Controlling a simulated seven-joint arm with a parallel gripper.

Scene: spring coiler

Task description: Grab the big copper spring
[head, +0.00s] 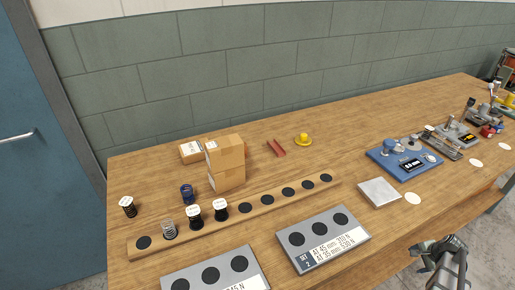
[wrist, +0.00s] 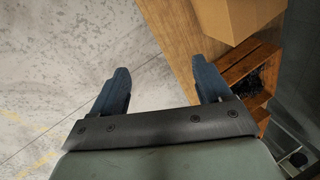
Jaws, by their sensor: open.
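My gripper (head: 438,245) is at the lower right of the head view, by the front edge of the bench. In the wrist view my gripper (wrist: 163,74) has its two blue-grey fingers wide apart, with nothing between them. I cannot make out a copper-coloured big spring in either view. At the left of the bench stand a pale wire spring (head: 169,230), a blue spring (head: 187,194), a dark spring with a white top (head: 128,207), and two more white-topped dark springs (head: 194,218) (head: 221,210). All are far from my gripper.
A wooden strip (head: 262,205) with black round spots carries some springs. Cardboard boxes (head: 226,165) stand behind it. Two grey plates with black spots (head: 305,262) lie in front. A blue device (head: 381,160) and other tools stand at right. The wrist view shows a wooden crate (wrist: 240,62).

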